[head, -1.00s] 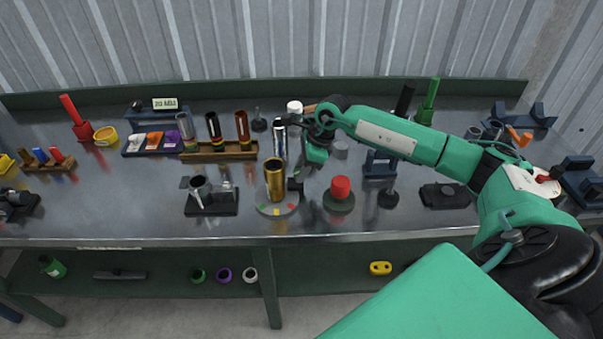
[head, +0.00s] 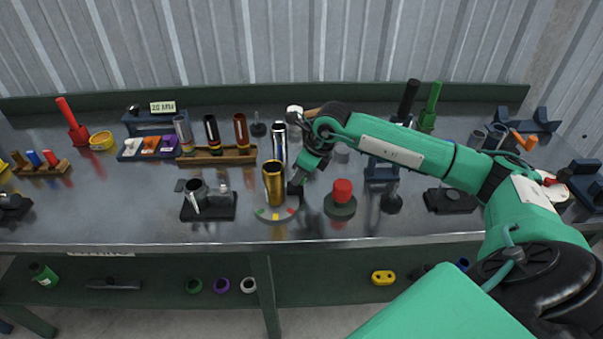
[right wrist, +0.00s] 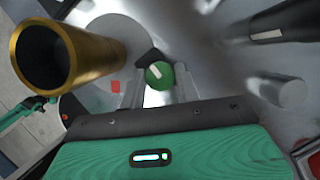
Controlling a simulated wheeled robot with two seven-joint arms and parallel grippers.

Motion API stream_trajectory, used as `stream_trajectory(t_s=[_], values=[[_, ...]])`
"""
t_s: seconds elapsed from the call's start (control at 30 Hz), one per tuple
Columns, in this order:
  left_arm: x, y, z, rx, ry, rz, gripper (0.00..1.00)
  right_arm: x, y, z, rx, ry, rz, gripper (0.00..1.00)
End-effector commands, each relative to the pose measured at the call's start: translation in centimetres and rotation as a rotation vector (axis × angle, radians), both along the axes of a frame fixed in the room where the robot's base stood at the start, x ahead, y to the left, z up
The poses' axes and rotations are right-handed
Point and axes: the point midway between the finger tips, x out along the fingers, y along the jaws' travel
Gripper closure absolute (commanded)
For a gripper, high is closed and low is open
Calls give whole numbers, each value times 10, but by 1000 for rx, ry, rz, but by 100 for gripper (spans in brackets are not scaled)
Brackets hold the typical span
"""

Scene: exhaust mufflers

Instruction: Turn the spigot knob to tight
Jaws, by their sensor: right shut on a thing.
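The spigot stands on the bench as an upright gold cylinder (head: 274,182) on a round grey dial base (head: 262,216) with green, yellow and red marks. In the right wrist view the gold cylinder (right wrist: 62,54) is at upper left, with a red mark (right wrist: 115,87) beside it. The round green knob (right wrist: 159,75) with a white pointer line sits to its right. My right gripper (head: 297,184) points down just right of the cylinder. In the right wrist view its fingers (right wrist: 158,84) are shut on the knob, one on each side. My left gripper is out of view.
A red cylinder on a dark round base (head: 341,201) stands close right of my right gripper. A silver tube (head: 280,142) stands behind the gold cylinder, and a dark fixture (head: 208,207) to its left. The bench's front edge is clear.

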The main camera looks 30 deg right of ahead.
Motion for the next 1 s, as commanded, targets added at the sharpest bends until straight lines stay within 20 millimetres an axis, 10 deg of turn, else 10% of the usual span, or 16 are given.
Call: stream_trajectory(t_s=[0.33, 0.37, 0.47, 1.0], values=[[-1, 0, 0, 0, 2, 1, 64, 0, 0, 0, -1, 2, -3, 90], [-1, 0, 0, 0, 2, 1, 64, 0, 0, 0, -1, 2, -3, 62], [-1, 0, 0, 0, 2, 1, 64, 0, 0, 0, -1, 1, -2, 46], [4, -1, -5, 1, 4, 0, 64, -11, -8, 31, -2, -5, -3, 46]])
